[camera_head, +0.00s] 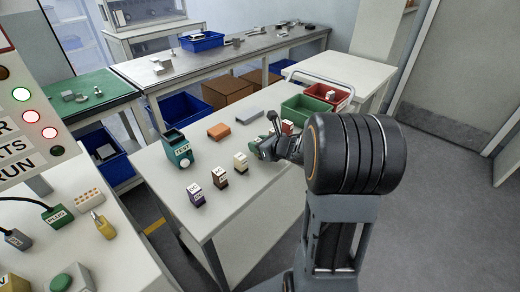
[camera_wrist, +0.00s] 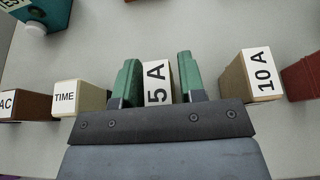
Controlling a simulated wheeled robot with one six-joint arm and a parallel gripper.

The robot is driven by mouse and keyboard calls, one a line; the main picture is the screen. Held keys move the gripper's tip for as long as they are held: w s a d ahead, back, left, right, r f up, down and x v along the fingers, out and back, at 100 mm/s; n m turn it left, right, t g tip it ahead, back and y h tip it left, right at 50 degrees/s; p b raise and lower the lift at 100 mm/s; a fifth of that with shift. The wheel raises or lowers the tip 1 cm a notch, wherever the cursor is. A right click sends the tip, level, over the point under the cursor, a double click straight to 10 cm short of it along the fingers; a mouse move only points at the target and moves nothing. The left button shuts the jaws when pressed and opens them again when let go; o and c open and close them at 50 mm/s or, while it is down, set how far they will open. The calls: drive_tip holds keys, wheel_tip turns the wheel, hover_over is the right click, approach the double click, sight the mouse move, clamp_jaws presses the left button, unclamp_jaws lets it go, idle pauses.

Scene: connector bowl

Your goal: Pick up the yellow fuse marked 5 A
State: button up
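In the wrist view the fuse marked 5 A (camera_wrist: 158,85) stands between the two green fingertips of my gripper (camera_wrist: 159,82). Its white label faces the camera and little of its body colour shows. The fingers stand on either side of it, very close. I cannot tell whether both touch it. In the head view my gripper (camera_head: 268,148) is low over the white table, and the 5 A fuse is not clearly visible there. A tan block marked 10 A (camera_wrist: 252,76) is to the right. A cream block marked TIME (camera_wrist: 80,98) is to the left.
A brown AC block (camera_wrist: 25,106) and a red block (camera_wrist: 302,78) stand farther out in the row. The head view shows a purple block (camera_head: 195,194), a teal TEST box (camera_head: 178,150), an orange block (camera_head: 219,131), and green (camera_head: 304,108) and red (camera_head: 329,94) bins at the back.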

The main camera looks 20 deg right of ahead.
clamp_jaws()
drive_tip(key=shift+r, duration=0.1)
